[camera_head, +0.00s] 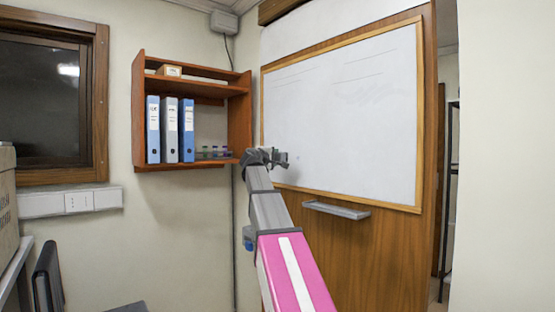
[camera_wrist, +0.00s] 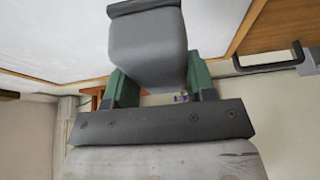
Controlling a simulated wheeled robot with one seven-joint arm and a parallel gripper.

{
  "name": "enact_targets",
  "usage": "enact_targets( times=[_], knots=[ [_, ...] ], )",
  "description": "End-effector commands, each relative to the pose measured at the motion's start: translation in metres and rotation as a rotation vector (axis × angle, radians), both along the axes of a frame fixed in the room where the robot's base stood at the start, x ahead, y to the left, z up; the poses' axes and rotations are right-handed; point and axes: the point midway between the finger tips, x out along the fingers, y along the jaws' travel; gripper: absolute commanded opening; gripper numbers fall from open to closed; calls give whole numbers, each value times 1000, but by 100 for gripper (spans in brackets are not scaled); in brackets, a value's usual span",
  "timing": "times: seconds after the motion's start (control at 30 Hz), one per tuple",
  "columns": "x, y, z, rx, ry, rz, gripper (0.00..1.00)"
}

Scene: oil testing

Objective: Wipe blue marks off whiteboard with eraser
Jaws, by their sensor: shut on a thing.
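The whiteboard (camera_head: 350,115) hangs on a wooden panel in a light wood frame. Thin faint lines show near its top, and I can make out no clear blue marks. My gripper (camera_head: 268,158) is in front of the board's lower left corner in the head view. In the wrist view my gripper (camera_wrist: 160,80) has its green fingers shut on the grey eraser (camera_wrist: 148,48), which has a dark strip at its far end. The white board surface (camera_wrist: 50,35) lies behind the eraser. I cannot tell whether the eraser touches it.
A small grey tray (camera_head: 337,209) is fixed below the whiteboard. A wooden shelf (camera_head: 140,110) with blue and grey binders (camera_head: 170,130) hangs to the left, near the corner. A dark chair (camera_head: 48,280) stands at the lower left.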

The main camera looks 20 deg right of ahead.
Motion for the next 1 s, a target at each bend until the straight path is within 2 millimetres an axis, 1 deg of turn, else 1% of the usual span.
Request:
enact_targets(
  times=[0.5, 0.6, 0.73, 1.0],
  knots=[
    [16, -47, 0, -2, -1, -1, 32],
    [19, -53, 0, -3, -1, 0, 32],
    [20, -56, 0, -3, -1, 1, 32],
    [19, -57, 0, -3, -1, 0, 32]
  ],
)
